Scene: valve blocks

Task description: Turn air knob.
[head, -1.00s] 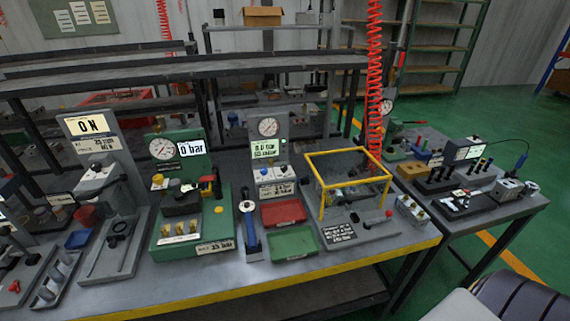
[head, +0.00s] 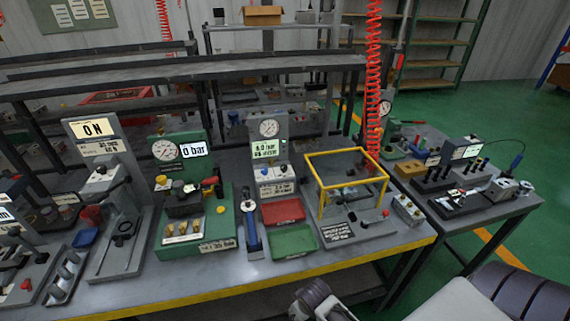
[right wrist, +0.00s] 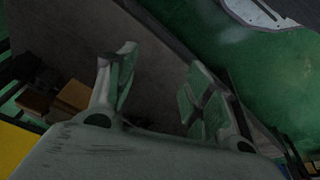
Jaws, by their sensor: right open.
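No knob is clearly labelled as the air knob at this size. A grey upright panel (head: 271,155) in the middle of the bench carries a round gauge (head: 269,128) and a pale green readout of about 6.0 bar. A small block (head: 276,188) sits at its foot. To its left, a green valve station (head: 217,228) has a gauge, a "0 bar" display (head: 194,149) and red, yellow and black handles. My right gripper (right wrist: 160,82) is open and empty in the right wrist view, fingers apart. Part of my right arm shows low in the head view, before the bench. My left gripper is out of view.
A red tray (head: 283,211) and a green tray (head: 293,241) lie on the bench. A yellow frame (head: 346,153) stands right of them, near a hanging red coiled hose (head: 374,80). The yellow bench edge (head: 270,273) runs along the front.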

